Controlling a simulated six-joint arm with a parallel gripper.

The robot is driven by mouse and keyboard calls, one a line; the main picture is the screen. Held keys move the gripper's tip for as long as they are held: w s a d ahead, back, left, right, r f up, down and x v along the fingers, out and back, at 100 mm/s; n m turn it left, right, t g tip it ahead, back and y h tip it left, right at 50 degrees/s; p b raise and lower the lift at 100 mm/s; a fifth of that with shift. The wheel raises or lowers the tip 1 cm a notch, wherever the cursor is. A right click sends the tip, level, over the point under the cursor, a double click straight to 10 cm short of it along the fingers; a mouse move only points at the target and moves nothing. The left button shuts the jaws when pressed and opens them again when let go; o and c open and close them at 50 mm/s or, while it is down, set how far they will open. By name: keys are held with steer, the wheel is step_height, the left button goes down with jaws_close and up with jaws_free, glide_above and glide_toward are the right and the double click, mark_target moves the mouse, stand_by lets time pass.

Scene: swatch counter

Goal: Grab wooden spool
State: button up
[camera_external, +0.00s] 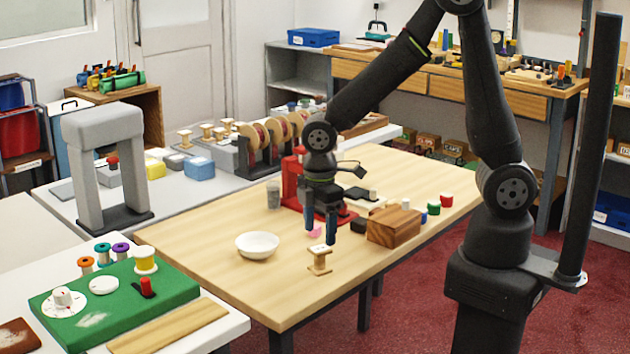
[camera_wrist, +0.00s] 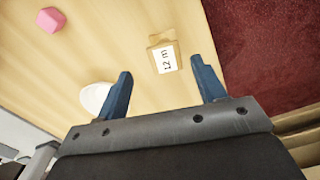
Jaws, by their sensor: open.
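The wooden spool (camera_external: 320,261) stands upright on the light wooden table, near its front edge. In the wrist view the spool (camera_wrist: 163,40) shows from above, with a white label on its top that seems to read "12 m". My gripper (camera_external: 321,238) is open and empty, with its blue fingers pointing down above and a little behind the spool. In the wrist view the gripper (camera_wrist: 160,68) has its fingers well apart, and the spool appears between and just beyond the tips. The fingers do not appear to touch it.
A white bowl (camera_external: 257,245) sits left of the spool, and it also shows in the wrist view (camera_wrist: 94,97). A small pink block (camera_wrist: 50,20) lies nearby. A wooden block (camera_external: 394,227) stands to the right. The table front (camera_external: 270,295) is clear.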

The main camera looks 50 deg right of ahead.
mark_target(320, 248)
steer(key=shift+s+a+f, duration=0.15)
steer(key=shift+f, duration=1.65)
steer(key=shift+s+a+f, duration=0.1)
steer(key=shift+f, duration=1.7)
steer(key=shift+c, duration=0.2)
steer(key=c, duration=1)
